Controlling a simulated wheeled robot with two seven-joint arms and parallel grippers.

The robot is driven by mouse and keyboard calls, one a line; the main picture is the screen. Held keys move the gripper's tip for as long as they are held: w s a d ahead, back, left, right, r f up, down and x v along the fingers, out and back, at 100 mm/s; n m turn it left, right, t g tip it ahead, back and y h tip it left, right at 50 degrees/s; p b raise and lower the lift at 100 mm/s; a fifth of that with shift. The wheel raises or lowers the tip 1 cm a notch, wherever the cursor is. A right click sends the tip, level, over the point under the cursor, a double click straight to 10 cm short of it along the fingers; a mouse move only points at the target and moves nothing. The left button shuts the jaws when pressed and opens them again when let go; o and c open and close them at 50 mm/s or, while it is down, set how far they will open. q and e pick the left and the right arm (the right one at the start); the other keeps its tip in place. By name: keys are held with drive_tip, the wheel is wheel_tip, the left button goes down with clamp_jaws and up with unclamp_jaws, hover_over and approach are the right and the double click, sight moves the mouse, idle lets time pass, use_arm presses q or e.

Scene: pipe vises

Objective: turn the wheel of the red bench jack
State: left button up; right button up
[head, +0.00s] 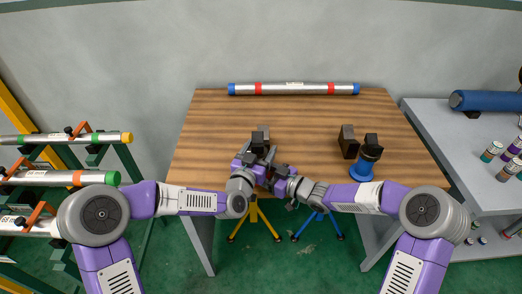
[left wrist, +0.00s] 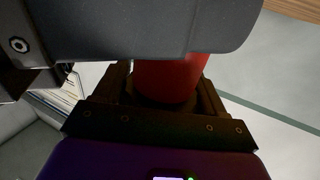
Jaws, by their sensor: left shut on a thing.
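In the left wrist view a red rounded part (left wrist: 172,78) sits between the dark fingers of my left gripper (left wrist: 165,92), which is shut on it. I take it for the wheel of the red bench jack; most of it is hidden. In the head view my left gripper (head: 262,160) is at the table's front middle and covers the red jack's lower part. Dark blocks (head: 260,135) stand up just behind it. My right gripper (head: 280,182) is close beside the left one; its fingers are too small and overlapped to read.
A blue jack (head: 367,161) with dark blocks (head: 347,142) stands at the table's right. A silver pipe with red and blue bands (head: 294,89) lies along the back edge. The wooden table (head: 210,125) is bare at left. A pipe rack (head: 60,178) stands left, a grey side table (head: 430,125) right.

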use_arm(q)
drive_tip(key=shift+d+r+n+t+y, duration=0.15)
drive_tip(key=shift+r+n+t+y, duration=0.3)
drive_tip(key=shift+y, duration=0.25)
drive_tip(key=shift+n+y, duration=0.25)
drive_tip(key=shift+y, duration=0.05)
drive_tip(key=o, duration=0.9)
drive_tip(key=shift+o, duration=0.6)
drive_tip(key=shift+a+f, duration=0.2)
drive_tip(key=v, duration=1.2)
